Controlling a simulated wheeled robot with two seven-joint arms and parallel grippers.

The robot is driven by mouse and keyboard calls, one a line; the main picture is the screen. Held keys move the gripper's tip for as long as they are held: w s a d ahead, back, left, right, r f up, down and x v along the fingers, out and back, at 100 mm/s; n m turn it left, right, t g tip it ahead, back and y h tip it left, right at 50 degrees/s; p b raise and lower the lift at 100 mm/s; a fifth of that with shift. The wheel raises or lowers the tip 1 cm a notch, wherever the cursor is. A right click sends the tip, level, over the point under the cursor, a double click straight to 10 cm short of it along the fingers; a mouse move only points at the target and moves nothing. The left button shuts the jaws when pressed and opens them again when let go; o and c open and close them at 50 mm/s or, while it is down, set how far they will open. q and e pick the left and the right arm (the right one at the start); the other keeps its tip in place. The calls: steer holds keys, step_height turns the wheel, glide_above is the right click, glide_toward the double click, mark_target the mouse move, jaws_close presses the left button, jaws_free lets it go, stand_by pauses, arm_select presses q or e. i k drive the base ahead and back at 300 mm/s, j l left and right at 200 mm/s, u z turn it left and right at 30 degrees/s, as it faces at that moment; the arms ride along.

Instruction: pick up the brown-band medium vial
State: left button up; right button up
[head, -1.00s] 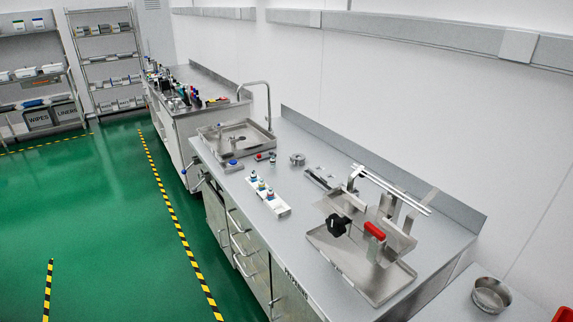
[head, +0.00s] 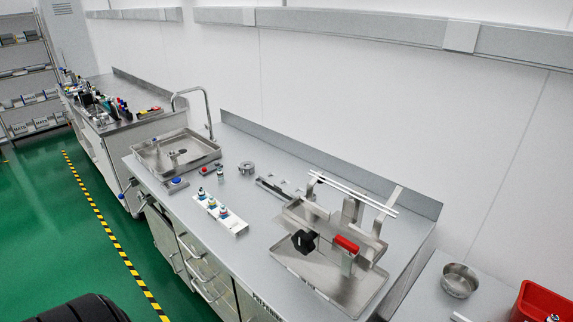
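A white rack (head: 236,226) on the steel counter holds a short row of small vials (head: 211,203) with dark and blue tops. A separate small vial (head: 220,174) stands behind the rack, near the sink. The vials are too small to tell which has a brown band or is medium-sized. Neither of my grippers is in view, and nothing touches the vials.
A steel washer fixture with a red handle (head: 346,244) and black knob (head: 304,240) stands right of the rack. A sink (head: 176,152) lies behind it to the left. A round steel bowl (head: 459,281) and red bin (head: 541,301) are at lower right.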

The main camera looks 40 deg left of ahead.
mark_target(220, 174)
steer(key=j+z, duration=0.2)
steer(key=j, duration=0.3)
steer(key=j+z, duration=0.2)
steer(key=j, duration=0.3)
steer(key=k+j+z, duration=0.2)
steer(key=j, duration=0.3)
steer(key=j+z, duration=0.2)
steer(key=j, duration=0.35)
steer(key=k+j+z, duration=0.2)
steer(key=j, duration=0.25)
steer(key=i, duration=0.1)
